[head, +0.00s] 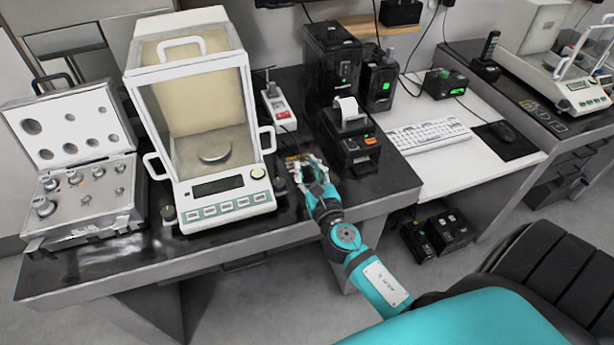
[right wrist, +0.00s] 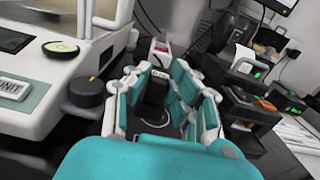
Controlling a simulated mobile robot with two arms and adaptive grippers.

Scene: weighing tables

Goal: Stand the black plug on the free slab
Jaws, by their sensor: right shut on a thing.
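My right gripper (head: 302,166) is just right of the balance's front, low over the dark tabletop (head: 395,182). In the right wrist view the gripper (right wrist: 165,95) has its teal finger pads closed around a dark upright piece, which looks like the black plug (right wrist: 156,88). The fingers hide its sides, and I cannot tell whether its lower end touches the surface. In the head view the plug is mostly hidden by the fingers. I cannot make out which slab is the free one. My left gripper is not in view.
The glass-cased balance (head: 226,189) stands left of the gripper, its black foot (right wrist: 87,92) close by. A label printer (head: 352,148) stands to the right. A white power strip (head: 278,106) lies behind. An open weight case (head: 88,200) is at far left.

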